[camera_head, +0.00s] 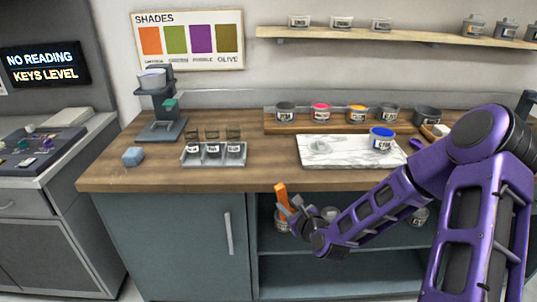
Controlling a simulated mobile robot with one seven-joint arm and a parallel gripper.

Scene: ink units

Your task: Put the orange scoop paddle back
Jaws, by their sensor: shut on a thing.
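The orange scoop paddle (280,194) stands nearly upright, leaning slightly, with its upper part above the counter's front edge in the picture. My gripper (287,211) is shut on it, in front of the open lower shelf. A purple scoop-like piece (416,144) lies right of the marble slab.
The marble slab (318,160) holds a blue-topped pot (382,139).

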